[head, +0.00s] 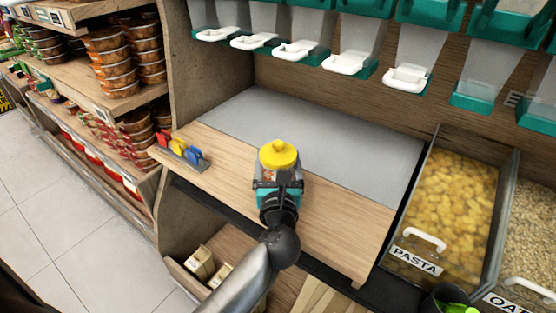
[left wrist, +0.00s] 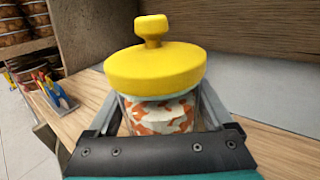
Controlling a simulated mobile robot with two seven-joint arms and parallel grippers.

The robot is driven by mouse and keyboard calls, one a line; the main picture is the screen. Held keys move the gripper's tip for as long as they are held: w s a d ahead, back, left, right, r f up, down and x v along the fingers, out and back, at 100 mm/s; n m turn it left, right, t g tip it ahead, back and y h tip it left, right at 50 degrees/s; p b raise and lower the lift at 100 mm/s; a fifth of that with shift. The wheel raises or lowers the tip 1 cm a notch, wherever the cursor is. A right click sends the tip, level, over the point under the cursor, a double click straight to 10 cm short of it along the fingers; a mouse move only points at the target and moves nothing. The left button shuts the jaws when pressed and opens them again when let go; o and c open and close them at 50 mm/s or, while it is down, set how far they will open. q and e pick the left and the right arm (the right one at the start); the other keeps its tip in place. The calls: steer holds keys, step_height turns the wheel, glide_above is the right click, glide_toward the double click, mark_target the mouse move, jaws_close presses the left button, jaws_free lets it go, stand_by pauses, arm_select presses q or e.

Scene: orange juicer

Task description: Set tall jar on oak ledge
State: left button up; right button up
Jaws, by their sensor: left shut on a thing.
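The tall jar (head: 279,157) has a yellow knobbed lid and a clear body with an orange-and-white pattern. It also shows close up in the left wrist view (left wrist: 155,80). My left gripper (head: 279,178) is shut around the jar's body and holds it upright. The oak ledge (head: 335,222) is the light wooden strip along the front of the counter, and the jar is over it. The jar's base is hidden behind the gripper, so I cannot tell whether it touches the wood.
A small rack with red, yellow and blue pieces (head: 183,150) stands at the ledge's left end. A grey surface (head: 345,135) lies clear behind the ledge. A pasta bin (head: 450,205) is at the right. White-handled dispensers (head: 350,63) hang above.

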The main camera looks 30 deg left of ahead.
steer(key=shift+r, duration=0.1)
arm_select(q)
steer(key=o, duration=1.3)
steer(key=shift+f, duration=0.1)
arm_select(e)
steer(key=shift+r, duration=0.15)
arm_select(q)
steer(key=shift+r, duration=0.2)
steer(key=p+v, duration=0.1)
steer(key=v, duration=1.1)
arm_select(e)
steer(key=f, duration=0.1)
steer(key=s+f, duration=0.1)
steer(key=f, duration=0.1)
arm_select(q)
steer(key=shift+f, duration=0.1)
arm_select(e)
steer(key=shift+w, duration=0.1)
steer(key=shift+r, duration=0.1)
